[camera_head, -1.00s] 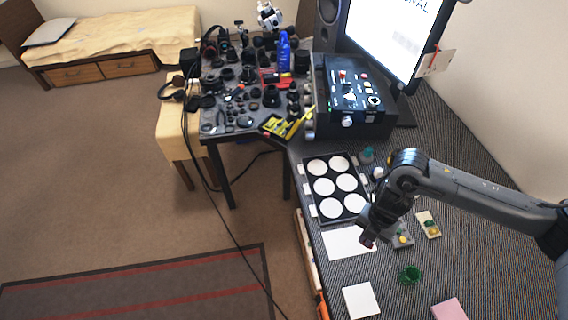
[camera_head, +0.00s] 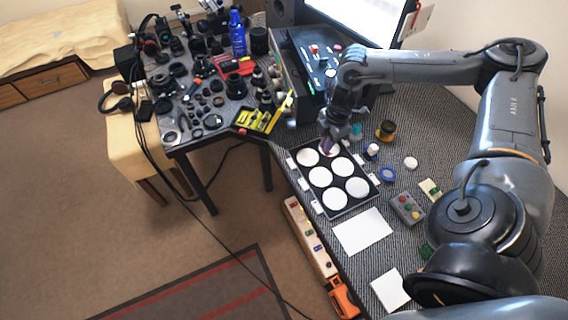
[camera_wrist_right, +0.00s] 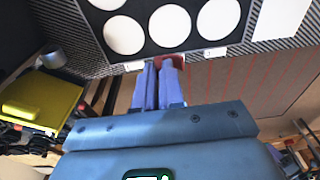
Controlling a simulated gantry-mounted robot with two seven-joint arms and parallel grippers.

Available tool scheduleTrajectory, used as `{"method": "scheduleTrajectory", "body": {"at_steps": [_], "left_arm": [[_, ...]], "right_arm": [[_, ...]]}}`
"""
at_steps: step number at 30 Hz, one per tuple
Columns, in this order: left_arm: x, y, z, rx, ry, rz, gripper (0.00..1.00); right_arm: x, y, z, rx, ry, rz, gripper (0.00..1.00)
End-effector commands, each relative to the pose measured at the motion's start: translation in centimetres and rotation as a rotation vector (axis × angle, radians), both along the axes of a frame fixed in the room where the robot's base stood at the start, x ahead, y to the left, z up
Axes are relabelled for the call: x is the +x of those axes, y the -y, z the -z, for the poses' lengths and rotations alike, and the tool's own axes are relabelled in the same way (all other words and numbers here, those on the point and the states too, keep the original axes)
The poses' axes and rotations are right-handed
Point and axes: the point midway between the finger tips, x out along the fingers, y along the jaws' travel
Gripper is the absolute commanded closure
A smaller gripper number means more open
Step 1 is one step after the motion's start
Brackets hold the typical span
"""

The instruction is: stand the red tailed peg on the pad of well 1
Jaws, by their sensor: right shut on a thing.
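My right gripper (camera_head: 327,148) is shut on a red piece (camera_wrist_right: 178,61) that shows between its fingertips in the right wrist view; I take it for the red tailed peg. Most of the piece, including any tail, is hidden by the fingers, and the head view does not show it clearly. The gripper is at the far end of a black tray (camera_head: 346,209) with several round white pads, such as one pad (camera_head: 320,177). Pads also show in the right wrist view (camera_wrist_right: 170,25). I cannot read which is well 1, nor tell the gripper's height. My left gripper is not in view.
Right of the tray are a white-capped bottle (camera_head: 373,150), a yellow-and-black jar (camera_head: 386,130), a blue ring (camera_head: 387,174) and a grey button box (camera_head: 407,208). A black control box (camera_head: 305,60) stands behind. A white sheet (camera_head: 362,231) lies in front.

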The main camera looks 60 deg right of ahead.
Motion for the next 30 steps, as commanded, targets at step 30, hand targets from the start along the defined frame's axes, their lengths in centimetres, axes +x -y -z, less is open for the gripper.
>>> {"method": "scheduleTrajectory", "body": {"at_steps": [30], "left_arm": [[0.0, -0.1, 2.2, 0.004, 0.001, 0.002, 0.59]], "right_arm": [[10.5, -2.8, 8.1, 0.000, 0.000, 0.002, 1.00]]}}
